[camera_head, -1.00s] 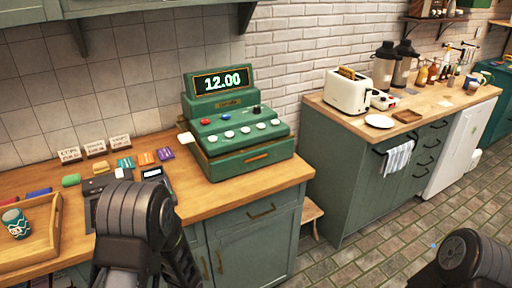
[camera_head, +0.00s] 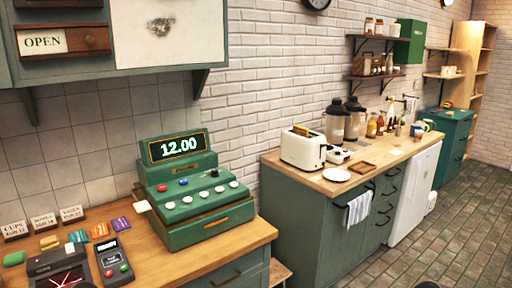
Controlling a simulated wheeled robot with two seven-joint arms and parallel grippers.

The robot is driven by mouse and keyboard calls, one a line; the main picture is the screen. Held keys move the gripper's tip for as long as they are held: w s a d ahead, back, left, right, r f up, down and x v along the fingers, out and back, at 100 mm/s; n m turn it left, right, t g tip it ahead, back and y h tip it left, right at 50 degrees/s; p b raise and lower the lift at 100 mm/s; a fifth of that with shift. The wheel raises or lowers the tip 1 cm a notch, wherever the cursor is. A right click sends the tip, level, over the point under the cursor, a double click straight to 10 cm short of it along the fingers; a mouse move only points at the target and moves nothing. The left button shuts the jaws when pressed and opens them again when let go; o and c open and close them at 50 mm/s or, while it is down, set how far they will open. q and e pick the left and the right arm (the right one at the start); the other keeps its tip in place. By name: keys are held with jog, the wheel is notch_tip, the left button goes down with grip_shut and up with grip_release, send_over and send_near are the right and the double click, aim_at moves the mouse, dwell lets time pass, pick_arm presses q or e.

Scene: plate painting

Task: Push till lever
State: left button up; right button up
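The green till (camera_head: 190,195) stands on the wooden counter at centre left, its display (camera_head: 178,146) reading 12.00. It has round red, blue, white and black buttons. A pale cream tab (camera_head: 143,206) sticks out from the till's left side; it may be the lever, but I cannot be sure. The till's drawer front (camera_head: 210,228) looks closed. Neither gripper is in view. Only a small dark piece, likely of my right arm, shows at the bottom edge right of centre.
A card terminal (camera_head: 112,262) and a dark device with a red mark on its screen (camera_head: 62,272) sit left of the till. A second counter (camera_head: 330,185) with a toaster (camera_head: 302,148) lies to the right. A cabinet hangs above.

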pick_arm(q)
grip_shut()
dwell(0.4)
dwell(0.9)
